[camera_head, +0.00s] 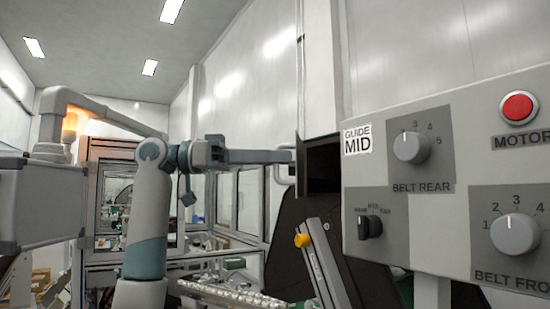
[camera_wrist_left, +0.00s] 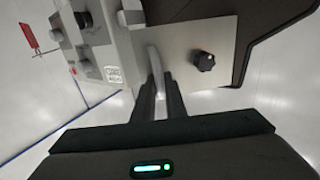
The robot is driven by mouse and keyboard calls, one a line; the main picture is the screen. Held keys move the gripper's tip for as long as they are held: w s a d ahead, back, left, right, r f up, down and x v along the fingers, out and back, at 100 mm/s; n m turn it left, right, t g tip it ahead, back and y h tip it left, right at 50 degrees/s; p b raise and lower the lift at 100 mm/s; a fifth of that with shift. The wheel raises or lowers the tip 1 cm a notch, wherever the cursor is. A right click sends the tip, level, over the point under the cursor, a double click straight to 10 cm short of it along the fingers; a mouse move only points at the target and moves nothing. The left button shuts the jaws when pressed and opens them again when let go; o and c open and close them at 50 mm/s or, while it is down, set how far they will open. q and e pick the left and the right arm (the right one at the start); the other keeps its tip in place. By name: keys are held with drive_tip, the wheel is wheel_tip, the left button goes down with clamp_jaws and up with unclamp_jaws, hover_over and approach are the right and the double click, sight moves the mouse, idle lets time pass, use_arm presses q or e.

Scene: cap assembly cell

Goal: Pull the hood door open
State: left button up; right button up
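In the left wrist view a pale bar handle (camera_wrist_left: 155,64) stands on a light grey panel (camera_wrist_left: 190,38), which I take to be the hood door. My left gripper (camera_wrist_left: 160,88) has its two dark fingers on either side of the handle. The handle fills the narrow gap, so the gripper looks shut on it. In the head view my left gripper (camera_head: 284,157) reaches right to the pale handle (camera_head: 287,174), beside a dark opening or panel edge. The door's face is mostly hidden there. My right gripper is not in view.
A control panel (camera_head: 455,145) with several knobs and a red button stands close at the right. A yellow-knobbed lever or bracket (camera_head: 303,240) rises below the handle. A conveyor-like strip (camera_head: 230,295) runs at the bottom. A black knob (camera_wrist_left: 204,61) sits right of the handle.

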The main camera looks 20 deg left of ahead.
use_arm(q)
drive_tip(key=shift+o, duration=0.2)
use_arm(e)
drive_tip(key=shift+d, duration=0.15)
use_arm(q)
drive_tip(key=b+v, duration=0.4)
drive_tip(key=v, duration=1.3)
drive_tip(key=shift+a, duration=0.15)
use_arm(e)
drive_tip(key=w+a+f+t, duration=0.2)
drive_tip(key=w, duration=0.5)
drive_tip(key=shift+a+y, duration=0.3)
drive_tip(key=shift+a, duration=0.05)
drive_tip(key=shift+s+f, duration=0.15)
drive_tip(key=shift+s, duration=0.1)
